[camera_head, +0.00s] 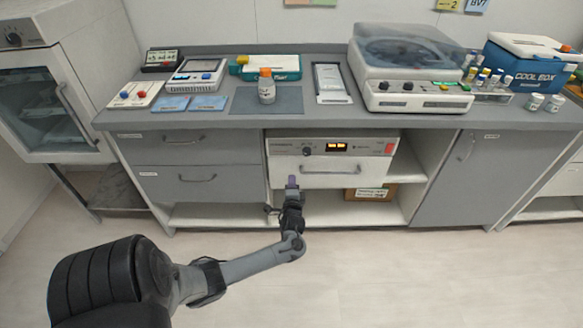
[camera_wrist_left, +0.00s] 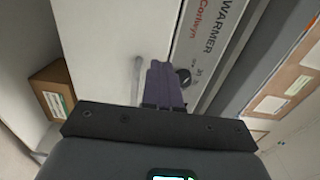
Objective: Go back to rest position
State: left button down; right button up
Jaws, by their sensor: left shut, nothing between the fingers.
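My left gripper (camera_head: 292,183) is in front of the warmer drawer unit under the counter, with its purple fingertips pointing at it. The fingers are shut and hold nothing. In the left wrist view the purple fingers (camera_wrist_left: 163,86) are together, in front of the white drawer front (camera_wrist_left: 105,50) and its handle (camera_wrist_left: 137,78). The warmer (camera_head: 335,150) has a lit orange display and its drawer looks closed. A gap between fingers and handle is hard to judge. My right gripper is not in view.
The counter (camera_head: 325,117) above holds an orange-capped bottle (camera_head: 266,88) on a grey mat, a centrifuge (camera_head: 415,75), a cool box (camera_head: 525,62) and vials. A cardboard box (camera_head: 371,192) sits on the shelf below the warmer. The floor (camera_head: 400,275) in front is clear.

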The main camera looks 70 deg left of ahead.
pick_arm(q)
jog(key=s+d+m+t+h+p, duration=0.1)
jog(key=s+d+h+p, duration=0.1)
jog(key=s+d+p, duration=0.3)
jog(key=s+d+m+h+p, duration=0.1)
jog(key=s+d+p, duration=0.1)
jog(key=d, duration=0.5)
jog(key=d+r+n+h+p, duration=0.1)
jog(key=d+r+h+p, duration=0.3)
jog(key=d, duration=0.7)
jog(key=d+r+n+h, duration=0.1)
jog(key=d+r+h, duration=0.1)
jog(key=d+h, duration=0.65)
jog(key=s+d+r+n+g+h, duration=0.1)
jog(key=s+d+r+g, duration=0.1)
jog(key=s+d+r, duration=0.4)
jog(key=s+d+r+n+g, duration=0.2)
jog(key=d+r, duration=0.2)
jog(key=d, duration=0.4)
notch_tip(320, 180, up, 37)
jog(key=p, duration=3.8)
jog(key=shift+r+m, duration=0.15)
jog(key=shift+m, duration=0.15)
